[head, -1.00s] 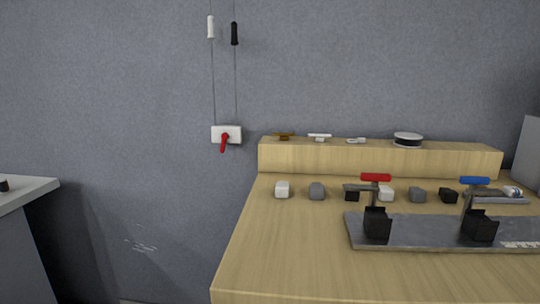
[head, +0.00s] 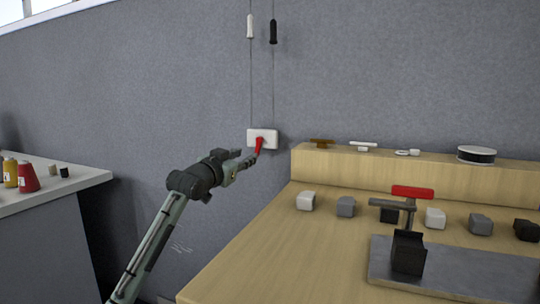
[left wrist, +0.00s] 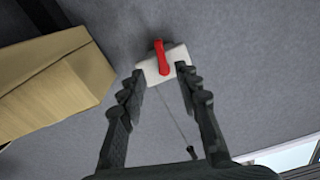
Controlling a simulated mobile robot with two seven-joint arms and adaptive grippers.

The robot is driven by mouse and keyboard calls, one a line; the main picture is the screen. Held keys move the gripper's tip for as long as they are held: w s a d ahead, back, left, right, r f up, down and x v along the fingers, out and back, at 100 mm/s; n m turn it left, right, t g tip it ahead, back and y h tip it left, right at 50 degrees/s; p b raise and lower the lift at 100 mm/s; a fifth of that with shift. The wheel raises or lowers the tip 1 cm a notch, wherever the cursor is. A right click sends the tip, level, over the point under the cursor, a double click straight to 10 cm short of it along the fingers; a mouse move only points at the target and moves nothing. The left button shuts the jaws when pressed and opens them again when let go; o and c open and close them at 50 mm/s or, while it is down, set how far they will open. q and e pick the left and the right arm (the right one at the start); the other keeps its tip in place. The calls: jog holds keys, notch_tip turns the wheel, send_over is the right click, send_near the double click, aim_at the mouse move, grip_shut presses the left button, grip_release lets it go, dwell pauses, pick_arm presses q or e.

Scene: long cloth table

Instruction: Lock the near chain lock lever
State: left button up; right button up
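The chain lock is a white box (head: 271,135) on the grey wall, with a red lever (head: 259,144) that points down and slightly left. Two thin cords run up from the box to a white handle (head: 250,27) and a black handle (head: 273,32). My left gripper (head: 249,158) reaches in from the lower left, close to the lever's lower end. In the left wrist view my left gripper (left wrist: 160,73) is open, and the red lever (left wrist: 161,58) shows between and just beyond its fingertips. Contact cannot be told. My right gripper is out of view.
A wooden bench (head: 250,250) with a raised back ledge (head: 400,172) stands right of the lock. A side counter (head: 60,190) with bottles is at the left.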

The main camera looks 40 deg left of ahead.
aim_at(257, 150)
pick_arm(q)
jog(key=x, duration=0.7)
jog(key=shift+w+a+p, duration=0.15)
jog(key=shift+p, duration=0.2)
jog(key=shift+f, duration=0.1)
grip_shut()
